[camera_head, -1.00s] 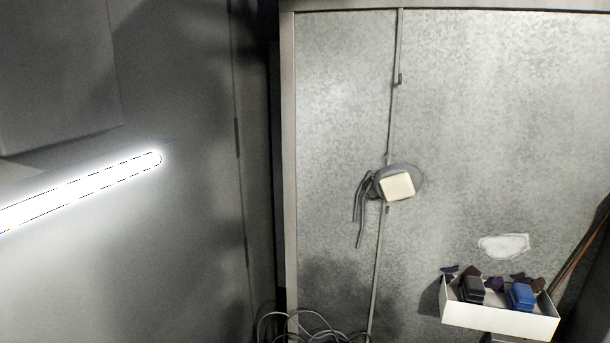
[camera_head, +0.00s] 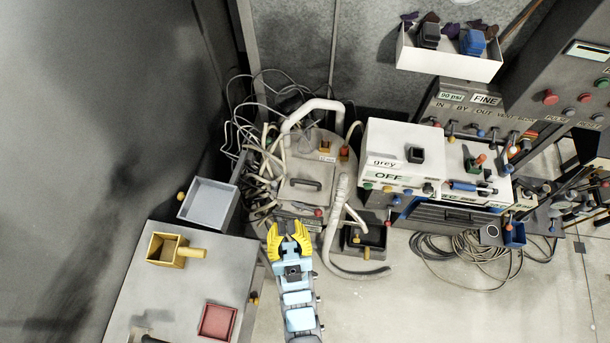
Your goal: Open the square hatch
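A pale square panel with a dark bar handle (camera_head: 305,183) lies on top of a round grey drum (camera_head: 330,150) in the middle of the view. It looks like the square hatch, and it appears closed. My gripper (camera_head: 287,228) has yellow fingers and is below the panel in the picture, just short of the drum's near side. The fingers are spread with a gap between them and hold nothing. The gripper appears apart from the handle.
Hoses and tangled cables crowd the drum's left, with a thick pale pipe (camera_head: 340,225) on its right. A table (camera_head: 150,285) with a yellow box (camera_head: 167,250) and red tray (camera_head: 218,321) stands at left. A control unit (camera_head: 405,145) stands right. Floor at lower right is mostly clear.

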